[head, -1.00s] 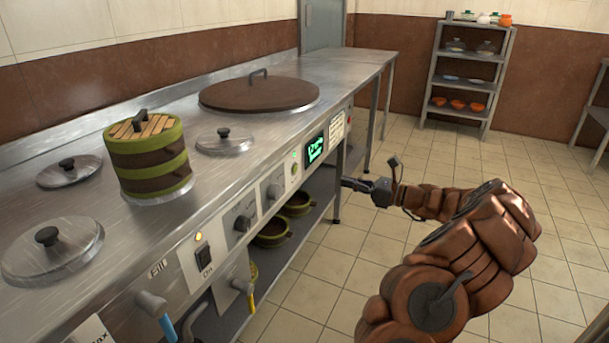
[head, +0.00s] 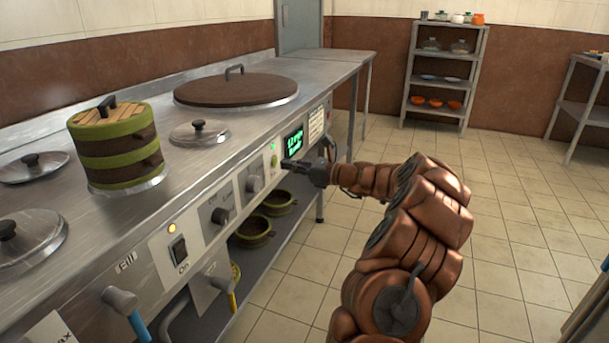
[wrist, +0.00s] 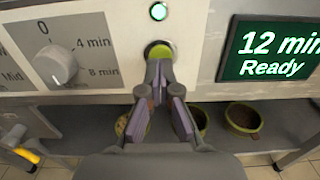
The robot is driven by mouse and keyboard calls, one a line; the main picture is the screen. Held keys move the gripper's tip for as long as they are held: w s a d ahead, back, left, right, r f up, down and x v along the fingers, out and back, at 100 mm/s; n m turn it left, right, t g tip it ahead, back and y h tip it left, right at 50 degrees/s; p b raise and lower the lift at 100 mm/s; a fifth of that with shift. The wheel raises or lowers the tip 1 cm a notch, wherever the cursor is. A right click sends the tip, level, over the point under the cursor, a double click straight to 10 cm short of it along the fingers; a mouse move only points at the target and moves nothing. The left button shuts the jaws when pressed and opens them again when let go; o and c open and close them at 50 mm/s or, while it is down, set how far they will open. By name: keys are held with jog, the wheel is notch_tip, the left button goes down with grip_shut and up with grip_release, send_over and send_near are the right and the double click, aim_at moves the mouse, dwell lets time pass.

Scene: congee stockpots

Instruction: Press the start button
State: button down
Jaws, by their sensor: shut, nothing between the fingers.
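The start button (wrist: 158,50) is a round green button in a metal ring on the steel front panel. A small lit green lamp (wrist: 158,11) sits above it. My gripper (wrist: 159,72) is shut and empty, its fingertips just in front of the button and covering its lower part in the wrist view. I cannot tell whether they touch it. In the head view my gripper (head: 287,163) is close to the panel, beside the button (head: 274,160). The display (wrist: 268,50) to the right of the button reads "12 min Ready".
A timer knob (wrist: 56,64) is left of the button. The On switch (head: 178,250) and its lit amber lamp (head: 172,228) are further left. Green pots (head: 253,231) stand on the shelf below. A lidded steamer (head: 116,145) stands on the counter.

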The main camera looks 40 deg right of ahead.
jog(key=shift+x, duration=0.85)
